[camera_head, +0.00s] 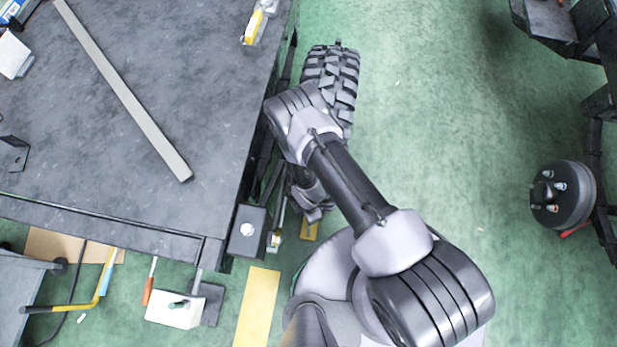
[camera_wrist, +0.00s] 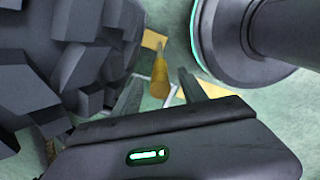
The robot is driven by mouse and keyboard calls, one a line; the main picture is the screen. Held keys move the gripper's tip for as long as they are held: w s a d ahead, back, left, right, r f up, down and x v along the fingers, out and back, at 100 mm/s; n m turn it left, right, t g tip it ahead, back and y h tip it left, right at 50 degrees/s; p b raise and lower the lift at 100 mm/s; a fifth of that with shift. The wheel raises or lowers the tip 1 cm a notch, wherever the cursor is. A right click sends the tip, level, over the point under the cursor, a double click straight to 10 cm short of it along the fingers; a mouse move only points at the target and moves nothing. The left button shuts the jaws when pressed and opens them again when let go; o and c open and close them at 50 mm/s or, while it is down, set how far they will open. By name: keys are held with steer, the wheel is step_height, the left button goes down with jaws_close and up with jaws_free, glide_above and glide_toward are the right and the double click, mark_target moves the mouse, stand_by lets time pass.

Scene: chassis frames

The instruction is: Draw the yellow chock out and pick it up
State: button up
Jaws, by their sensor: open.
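My gripper (camera_wrist: 158,85) is open, with one finger on each side of the yellow piece, and I see no clear contact. In the head view a small yellow patch (camera_head: 309,228) shows on the floor below the tyre (camera_head: 345,75), just below my wrist. It may be the chock. My arm hides much of the tyre there, and my fingers are hard to make out.
A dark workbench (camera_head: 215,100) with a long grey bar (camera_head: 130,105) stands left of the tyre. A yellow board (camera_head: 257,305) lies on the floor at the bottom. A wheel hub (camera_head: 563,195) stands at the right. The green floor between is mostly clear.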

step_height(320, 180, down, 6)
steer(key=shift+r+b, duration=0.25)
steer(key=shift+b, duration=0.6)
jaws_close()
stand_by(0.7)
